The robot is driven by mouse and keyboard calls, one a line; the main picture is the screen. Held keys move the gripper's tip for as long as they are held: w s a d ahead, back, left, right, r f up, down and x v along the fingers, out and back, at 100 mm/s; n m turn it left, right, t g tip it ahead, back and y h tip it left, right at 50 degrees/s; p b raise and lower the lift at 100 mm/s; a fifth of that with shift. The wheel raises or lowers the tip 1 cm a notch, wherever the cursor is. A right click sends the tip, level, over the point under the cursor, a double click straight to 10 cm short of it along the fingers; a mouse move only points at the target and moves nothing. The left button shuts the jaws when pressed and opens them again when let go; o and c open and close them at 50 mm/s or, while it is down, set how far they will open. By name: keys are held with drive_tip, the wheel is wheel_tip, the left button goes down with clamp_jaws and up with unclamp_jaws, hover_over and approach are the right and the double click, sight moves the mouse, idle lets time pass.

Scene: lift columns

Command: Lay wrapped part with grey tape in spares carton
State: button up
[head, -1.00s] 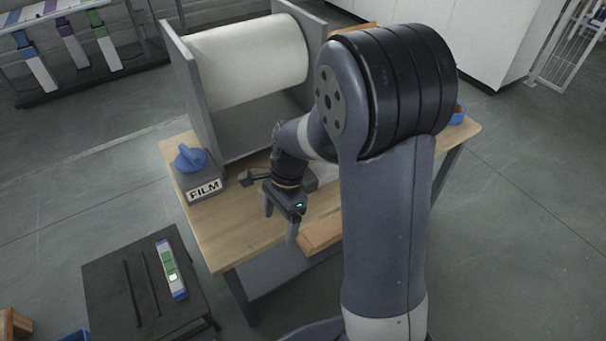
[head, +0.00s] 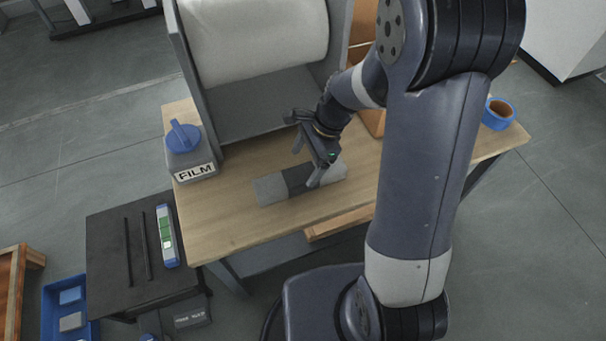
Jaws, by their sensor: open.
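The wrapped part, a grey block (head: 268,190) with a dark grey band around its middle, lies on the wooden bench (head: 225,232) in front of the film roll. My gripper (head: 305,167) is open, pointing down at the part's banded middle. One finger is in front of the band; I cannot tell whether it touches or how far the fingers are above or around the part. Brown cardboard-coloured surfaces (head: 372,122) show behind my arm at the back of the bench. They may belong to the spares carton, but my arm hides most of them and no label shows.
A large white roll (head: 255,40) stands in a grey frame at the back. A blue-knobbed box marked FILM (head: 193,170) is at the bench's left. A black side table (head: 110,260) and a blue bin (head: 52,292) stand lower left.

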sight(300, 173)
drive_tip(key=x, duration=0.3)
drive_tip(key=b+x, duration=0.1)
drive_tip(key=x, duration=0.3)
drive_tip(key=shift+w+d+f, duration=0.15)
drive_tip(key=shift+w+f, duration=0.05)
drive_tip(key=shift+f, duration=0.15)
drive_tip(key=shift+c, duration=0.3)
drive_tip(key=shift+r, duration=0.1)
drive_tip(key=c, duration=1.5)
